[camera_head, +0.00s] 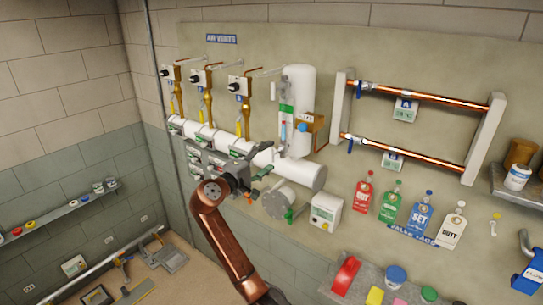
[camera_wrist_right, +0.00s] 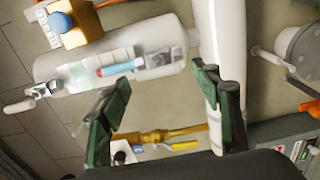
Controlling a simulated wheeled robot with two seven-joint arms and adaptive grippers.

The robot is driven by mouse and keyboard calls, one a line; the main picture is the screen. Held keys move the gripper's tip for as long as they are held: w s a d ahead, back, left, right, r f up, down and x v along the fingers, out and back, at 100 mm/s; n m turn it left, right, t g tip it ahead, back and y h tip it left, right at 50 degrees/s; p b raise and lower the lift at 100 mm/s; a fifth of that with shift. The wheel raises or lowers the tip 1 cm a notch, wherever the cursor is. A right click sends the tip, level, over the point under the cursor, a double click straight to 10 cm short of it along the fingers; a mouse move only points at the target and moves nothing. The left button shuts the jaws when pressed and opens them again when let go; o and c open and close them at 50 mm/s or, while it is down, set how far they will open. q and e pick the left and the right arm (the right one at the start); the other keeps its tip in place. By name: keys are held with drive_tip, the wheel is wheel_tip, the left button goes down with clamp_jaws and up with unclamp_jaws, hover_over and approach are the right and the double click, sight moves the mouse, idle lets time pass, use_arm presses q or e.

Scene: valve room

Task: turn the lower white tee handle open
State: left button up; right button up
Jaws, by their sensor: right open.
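In the right wrist view a small white tee-shaped handle (camera_wrist_right: 268,54) stands beside a round grey flange (camera_wrist_right: 302,45), right of my fingers. I cannot make this handle out in the head view, where my gripper and arm cover part of the wall near the flange (camera_head: 279,203). My right gripper (camera_head: 263,180) is in front of the lower side of the thick white pipe. In the wrist view its two dark green fingers (camera_wrist_right: 163,78) are spread with nothing between them. They are apart from the white handle. My left gripper is not in view.
A white vertical vessel (camera_head: 298,115) stands above the thick white pipe (camera_head: 230,144). Brass valves (camera_head: 206,95) rise from the pipe. Copper pipes (camera_head: 430,97) run at the right, above several hanging tags (camera_head: 391,208). A shelf (camera_head: 60,216) is at the left.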

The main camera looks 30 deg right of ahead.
drive_tip(key=v, duration=0.9)
drive_tip(key=shift+s+a, duration=0.15)
drive_tip(key=shift+a, duration=0.2)
